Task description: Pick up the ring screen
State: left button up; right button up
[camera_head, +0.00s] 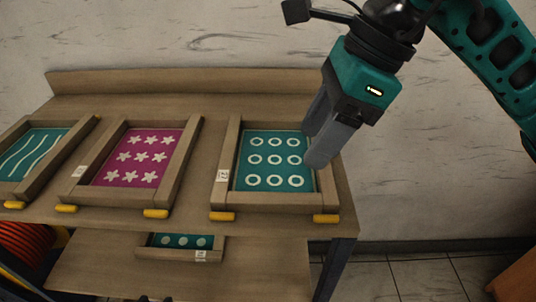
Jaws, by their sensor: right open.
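The ring screen (274,149) is a wooden frame around a teal sheet with rows of white rings. It lies at the right end of the wooden table's top (230,84), with a small white label on its left side. My right gripper (312,146) hangs over the right part of this screen, its grey fingers pointing down and left. The fingers are apart and hold nothing. They hide part of the frame's right side, and I cannot tell whether they touch it. My left gripper is not in view.
A magenta screen with white stars (138,157) lies left of the ring screen, and a teal screen with wavy lines (32,153) lies further left. A teal dotted screen (181,241) is on the lower shelf. Yellow blocks (156,213) line the front edge. A wall stands behind.

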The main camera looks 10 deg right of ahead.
send_near(275, 197)
jog(key=shift+s+b+x, duration=0.2)
jog(key=shift+b+x, duration=0.25)
jog(key=shift+x, duration=0.75)
jog(key=shift+b+x, duration=0.35)
jog(key=shift+x, duration=2.75)
jog(key=shift+w, duration=0.15)
jog(key=shift+r, duration=0.1)
grip_shut()
